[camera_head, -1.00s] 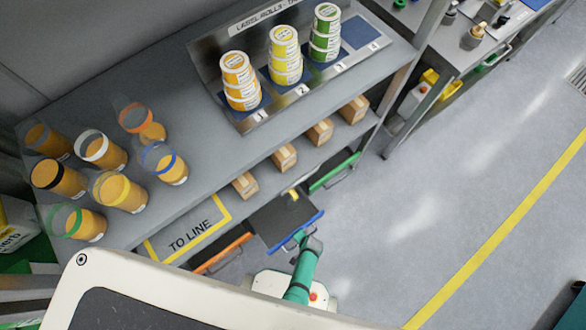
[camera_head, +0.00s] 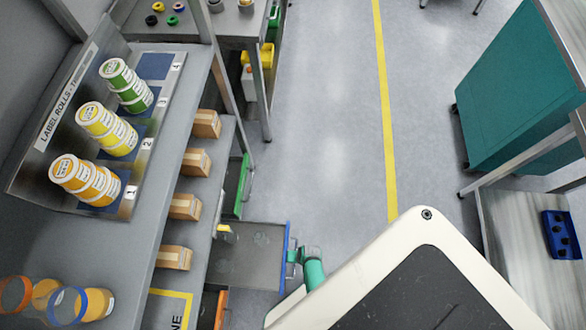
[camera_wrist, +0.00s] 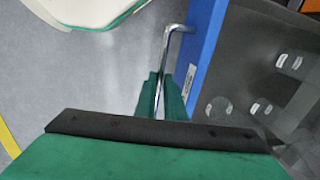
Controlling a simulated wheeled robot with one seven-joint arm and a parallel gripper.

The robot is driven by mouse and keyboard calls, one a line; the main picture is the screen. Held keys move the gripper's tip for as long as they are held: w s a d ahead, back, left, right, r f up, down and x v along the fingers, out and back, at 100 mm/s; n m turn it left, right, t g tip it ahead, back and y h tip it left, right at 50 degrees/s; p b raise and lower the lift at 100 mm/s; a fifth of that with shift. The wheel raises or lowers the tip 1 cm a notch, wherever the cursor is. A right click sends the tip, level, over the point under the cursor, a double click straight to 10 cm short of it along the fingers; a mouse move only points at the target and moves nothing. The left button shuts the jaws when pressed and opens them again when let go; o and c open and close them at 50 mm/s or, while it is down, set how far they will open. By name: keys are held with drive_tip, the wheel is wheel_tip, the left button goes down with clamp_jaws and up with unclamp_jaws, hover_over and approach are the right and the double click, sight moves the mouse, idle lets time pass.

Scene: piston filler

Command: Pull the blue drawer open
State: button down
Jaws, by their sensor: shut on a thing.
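The blue drawer's front panel (camera_head: 287,252) stands well out from the shelf unit, with its dark grey tray (camera_head: 250,258) exposed behind it. In the wrist view the blue front (camera_wrist: 207,50) carries a bent metal handle (camera_wrist: 167,55). My gripper (camera_head: 293,256) is at the outer side of the front. In the wrist view my gripper's green fingers (camera_wrist: 162,97) are shut around the handle bar. The lower end of the bar is hidden between the fingers. Several small pale shapes show on the dark tray surface.
A green-fronted drawer (camera_head: 243,185) and an orange-fronted drawer (camera_head: 221,309) flank the blue one. Cardboard boxes (camera_head: 195,162) and label rolls (camera_head: 110,130) stand on the shelves. Open grey floor (camera_head: 325,130) lies right of the drawer. A teal cabinet (camera_head: 515,95) stands farther right.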

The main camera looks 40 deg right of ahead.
drive_tip(key=shift+s, duration=0.1)
idle(0.3)
drive_tip(key=c, duration=1.8)
unclamp_jaws()
drive_tip(key=shift+c, duration=0.2)
drive_tip(key=shift+d, duration=0.1)
wheel_tip(320, 180, up, 11)
drive_tip(key=s+d, duration=0.1)
drive_tip(key=shift+s+d+f, duration=0.2)
drive_tip(key=shift+s+d, duration=0.05)
